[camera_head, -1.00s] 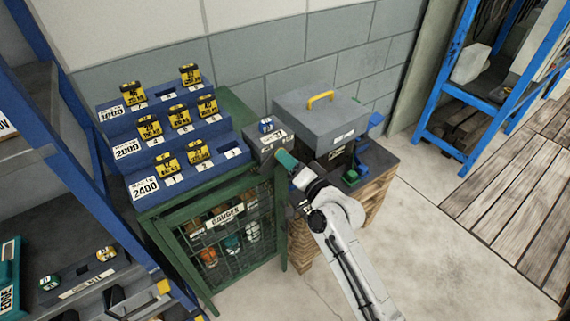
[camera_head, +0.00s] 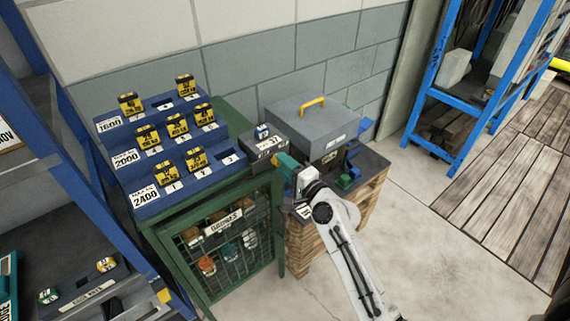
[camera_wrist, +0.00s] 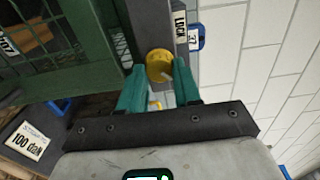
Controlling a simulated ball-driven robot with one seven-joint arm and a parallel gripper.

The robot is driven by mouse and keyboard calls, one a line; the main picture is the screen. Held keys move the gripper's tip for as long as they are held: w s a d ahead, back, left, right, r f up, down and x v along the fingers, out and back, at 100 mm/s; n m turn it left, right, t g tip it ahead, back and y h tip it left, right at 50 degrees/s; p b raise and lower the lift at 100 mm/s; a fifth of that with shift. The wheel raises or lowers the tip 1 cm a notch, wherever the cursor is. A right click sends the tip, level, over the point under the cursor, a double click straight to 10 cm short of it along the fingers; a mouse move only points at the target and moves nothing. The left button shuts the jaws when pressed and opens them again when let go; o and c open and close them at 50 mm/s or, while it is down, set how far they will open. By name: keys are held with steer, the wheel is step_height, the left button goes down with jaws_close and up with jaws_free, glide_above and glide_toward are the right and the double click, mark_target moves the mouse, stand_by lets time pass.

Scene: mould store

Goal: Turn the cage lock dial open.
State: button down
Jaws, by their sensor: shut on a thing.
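The yellow lock dial (camera_wrist: 159,64) sits on the cage's dark post, beside a white LOCK label (camera_wrist: 180,27), in the wrist view. A pale mark shows on its lower right. My gripper (camera_wrist: 158,82) has its two teal fingers on either side of the dial, shut on it.
A blue stepped rack (camera_head: 140,197) with yellow blocks stands on top of the cage. Right of it, a grey case (camera_head: 318,120) with a yellow handle stands above a wooden pallet stack (camera_head: 308,250). Bare floor (camera_head: 430,240) lies to the right.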

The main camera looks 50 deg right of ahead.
stand_by(0.4)
steer(key=c, duration=0.8)
jaws_free()
steer(key=shift+s, duration=0.1)
steer(key=shift+b+v, duration=1.25)
steer(key=shift+v, duration=4.1)
